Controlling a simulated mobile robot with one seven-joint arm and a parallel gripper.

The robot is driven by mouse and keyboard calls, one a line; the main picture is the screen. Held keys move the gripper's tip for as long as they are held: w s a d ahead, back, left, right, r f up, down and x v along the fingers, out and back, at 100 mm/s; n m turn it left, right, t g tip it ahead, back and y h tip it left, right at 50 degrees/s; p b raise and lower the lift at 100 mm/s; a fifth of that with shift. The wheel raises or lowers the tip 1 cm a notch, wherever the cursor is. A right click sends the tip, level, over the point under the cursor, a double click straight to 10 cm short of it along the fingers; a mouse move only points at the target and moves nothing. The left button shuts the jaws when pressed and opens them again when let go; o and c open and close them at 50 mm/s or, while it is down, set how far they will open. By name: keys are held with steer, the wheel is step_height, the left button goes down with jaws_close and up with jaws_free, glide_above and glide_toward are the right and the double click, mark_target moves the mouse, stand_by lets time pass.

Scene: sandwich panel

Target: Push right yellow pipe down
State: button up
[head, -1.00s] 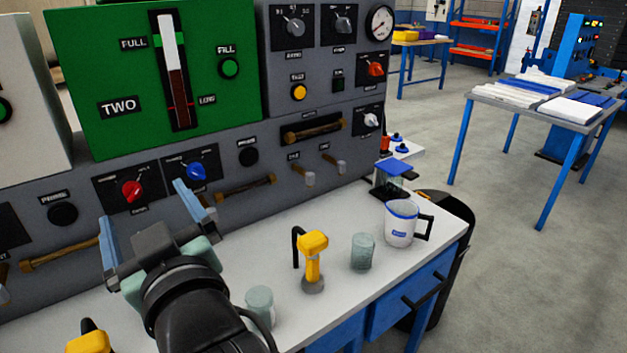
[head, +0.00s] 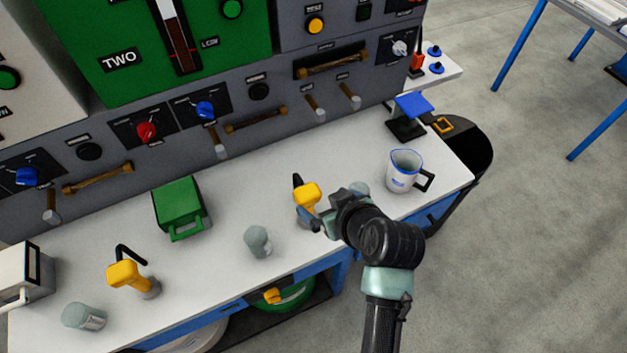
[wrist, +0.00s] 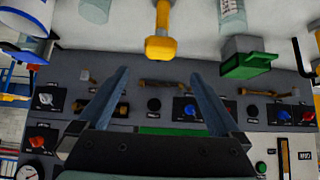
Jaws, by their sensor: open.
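The right yellow pipe (head: 307,194), a yellow tap-like head with a black curved spout on a grey base, stands on the white counter (head: 235,195). In the wrist view the yellow pipe (wrist: 161,46) is at the top centre, beyond the fingertips. My gripper (head: 320,221) is beside the pipe on its right and front in the head view, partly covering its base. In the wrist view my gripper (wrist: 160,74) is open, with nothing between its fingers. Contact with the pipe cannot be told. A second yellow pipe (head: 123,275) stands at the left.
A glass (head: 257,241) stands left of the gripper; another (head: 359,189) is partly hidden behind it. The grey control panel (head: 285,110) closes off the back.

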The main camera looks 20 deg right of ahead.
mark_target(308, 192)
steer(key=x, duration=1.1)
steer(key=shift+w+f, duration=0.2)
steer(key=shift+w, duration=0.05)
jaws_close()
